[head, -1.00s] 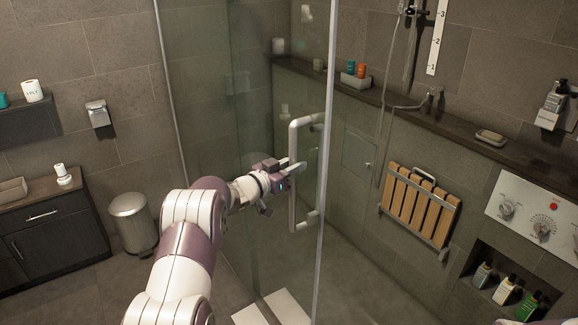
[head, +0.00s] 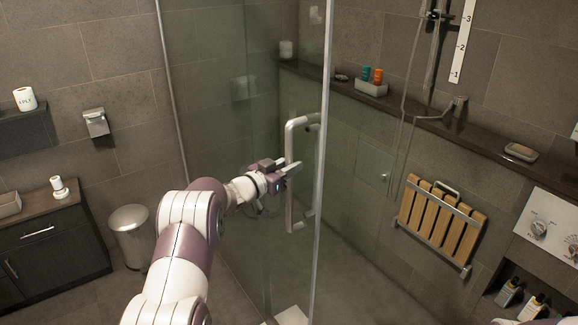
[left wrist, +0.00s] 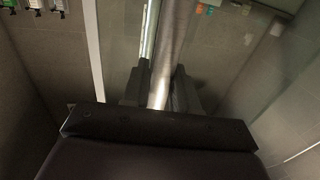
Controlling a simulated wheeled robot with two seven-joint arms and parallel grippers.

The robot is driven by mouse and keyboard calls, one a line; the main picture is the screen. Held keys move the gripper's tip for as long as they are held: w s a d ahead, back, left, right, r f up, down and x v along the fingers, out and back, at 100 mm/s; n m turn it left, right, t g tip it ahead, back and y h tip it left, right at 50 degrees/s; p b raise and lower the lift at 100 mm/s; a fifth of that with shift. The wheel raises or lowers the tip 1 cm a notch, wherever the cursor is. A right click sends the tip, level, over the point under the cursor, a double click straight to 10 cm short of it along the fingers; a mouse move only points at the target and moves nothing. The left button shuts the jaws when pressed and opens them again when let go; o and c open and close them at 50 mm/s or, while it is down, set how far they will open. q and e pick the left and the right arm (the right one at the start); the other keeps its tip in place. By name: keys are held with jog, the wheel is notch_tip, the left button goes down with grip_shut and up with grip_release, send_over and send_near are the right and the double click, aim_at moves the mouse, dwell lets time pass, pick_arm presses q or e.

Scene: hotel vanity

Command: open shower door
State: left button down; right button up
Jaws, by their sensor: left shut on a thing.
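The glass shower door (head: 225,110) stands in the middle of the head view, with a metal edge on its right. Its silver bar handle (head: 290,150) is upright near that edge. My left gripper (head: 290,170) is at the handle's vertical bar. In the left wrist view the handle bar (left wrist: 172,50) runs down between the two dark fingers (left wrist: 158,90), and the gripper is shut on it. My right gripper is not in view.
A wooden fold-down seat (head: 440,225) hangs on the shower wall beyond the door. A ledge (head: 440,125) holds bottles and a soap dish. A bin (head: 130,235) and a dark cabinet (head: 50,245) stand at the left.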

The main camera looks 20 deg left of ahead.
pick_arm(q)
jog(key=shift+f, duration=0.2)
jog(key=c, duration=1.1)
grip_release()
jog(key=shift+o, duration=0.3)
jog(key=shift+w+a, duration=0.1)
jog(key=shift+r, duration=0.1)
jog(key=b+v, duration=0.3)
jog(key=v, duration=0.9)
jog(key=shift+s, duration=0.35)
jog(key=shift+a, duration=0.1)
